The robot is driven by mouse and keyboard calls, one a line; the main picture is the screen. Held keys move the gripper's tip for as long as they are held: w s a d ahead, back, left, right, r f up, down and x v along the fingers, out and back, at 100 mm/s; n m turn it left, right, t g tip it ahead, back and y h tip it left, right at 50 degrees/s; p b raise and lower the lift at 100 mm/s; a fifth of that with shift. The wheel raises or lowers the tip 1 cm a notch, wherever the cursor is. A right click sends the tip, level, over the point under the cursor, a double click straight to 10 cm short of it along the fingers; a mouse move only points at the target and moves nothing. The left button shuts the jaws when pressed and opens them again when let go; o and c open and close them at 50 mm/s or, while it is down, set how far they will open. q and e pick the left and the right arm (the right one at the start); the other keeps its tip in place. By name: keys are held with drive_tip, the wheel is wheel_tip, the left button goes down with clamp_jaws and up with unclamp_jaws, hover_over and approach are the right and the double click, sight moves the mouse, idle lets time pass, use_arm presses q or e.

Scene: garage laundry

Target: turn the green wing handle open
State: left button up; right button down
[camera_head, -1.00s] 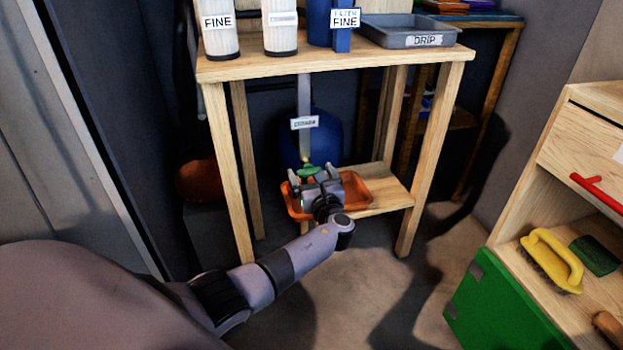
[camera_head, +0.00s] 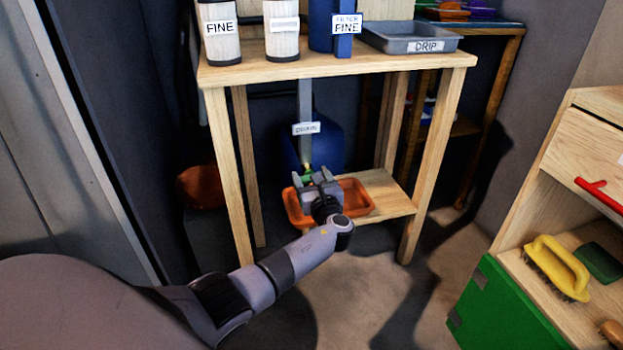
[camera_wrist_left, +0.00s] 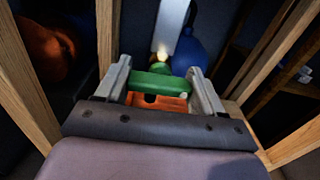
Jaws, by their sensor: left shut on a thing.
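The green wing handle (camera_head: 307,171) is at the lower end of a grey vertical pipe (camera_head: 304,95) under the wooden stand. My left gripper (camera_head: 312,175) reaches up to it from the front and hides most of it in the head view. In the left wrist view the green handle (camera_wrist_left: 160,81) lies crosswise between the two fingers of my left gripper (camera_wrist_left: 158,68), which is shut on it. A small brassy part (camera_wrist_left: 162,56) shows just above the handle. My right gripper is not in view.
An orange tray (camera_head: 364,199) sits on the low shelf below the handle. Wooden legs (camera_head: 240,170) stand on both sides of my arm. A blue rounded container (camera_head: 328,135) is behind the pipe. Bare floor (camera_head: 375,285) lies in front.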

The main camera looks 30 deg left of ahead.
use_arm(q)
drive_tip(key=shift+f+n+b, duration=0.1)
drive_tip(key=shift+n+b, duration=0.25)
drive_tip(key=shift+n, duration=1.45)
drive_tip(key=n, duration=0.3)
drive_tip(key=shift+n+b, duration=0.3)
drive_tip(key=shift+b, duration=0.05)
drive_tip(key=n, duration=1)
drive_tip(key=shift+s, duration=0.1)
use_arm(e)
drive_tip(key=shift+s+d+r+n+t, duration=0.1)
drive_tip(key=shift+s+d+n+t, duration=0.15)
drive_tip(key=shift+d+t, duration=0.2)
use_arm(q)
drive_tip(key=o, duration=1)
drive_tip(key=shift+o, duration=0.2)
